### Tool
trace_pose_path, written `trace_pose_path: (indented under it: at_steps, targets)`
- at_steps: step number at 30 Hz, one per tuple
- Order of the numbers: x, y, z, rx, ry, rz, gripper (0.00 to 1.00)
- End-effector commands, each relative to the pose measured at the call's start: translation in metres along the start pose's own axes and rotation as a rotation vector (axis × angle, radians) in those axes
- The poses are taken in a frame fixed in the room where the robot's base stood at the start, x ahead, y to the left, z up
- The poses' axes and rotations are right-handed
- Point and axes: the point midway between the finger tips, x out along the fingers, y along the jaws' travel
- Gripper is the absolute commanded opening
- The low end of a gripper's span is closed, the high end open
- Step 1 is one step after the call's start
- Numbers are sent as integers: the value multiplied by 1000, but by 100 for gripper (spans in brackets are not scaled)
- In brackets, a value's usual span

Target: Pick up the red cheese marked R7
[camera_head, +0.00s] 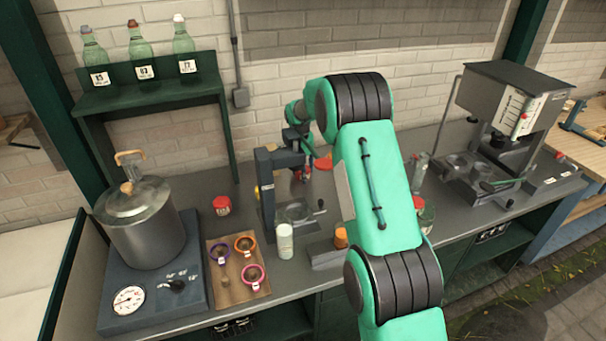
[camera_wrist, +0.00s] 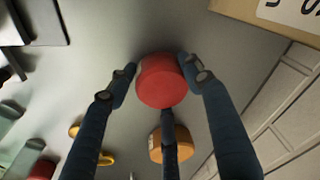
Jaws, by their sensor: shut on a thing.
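My gripper (camera_wrist: 160,85) is shut on a red round cheese (camera_wrist: 160,82), with dark fingers on both sides of it and a third finger below in the wrist view. No mark is readable on the face that shows. In the head view my gripper (camera_head: 302,172) is small, behind the dark press-like stand and left of my green arm. A red lidded piece with a white label (camera_head: 222,205) stands on the counter to the left; its label is too small to read.
An orange piece (camera_head: 340,238) stands near the front; a similar one (camera_wrist: 157,147) shows below my fingers. A pale bottle (camera_head: 285,241), the dark stand (camera_head: 266,195), a board with coloured rings (camera_head: 226,288) and a large pot (camera_head: 147,230) crowd the counter. A grey machine (camera_head: 505,115) stands right.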

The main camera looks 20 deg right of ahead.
Motion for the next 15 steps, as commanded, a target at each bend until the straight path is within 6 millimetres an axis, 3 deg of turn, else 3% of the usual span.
trace_pose_path:
  at_steps: [8, 15]
  targets:
    - [-14, 0, -2, 0, 1, -1, 20]
    - [-47, 0, -8, 1, 2, -2, 20]
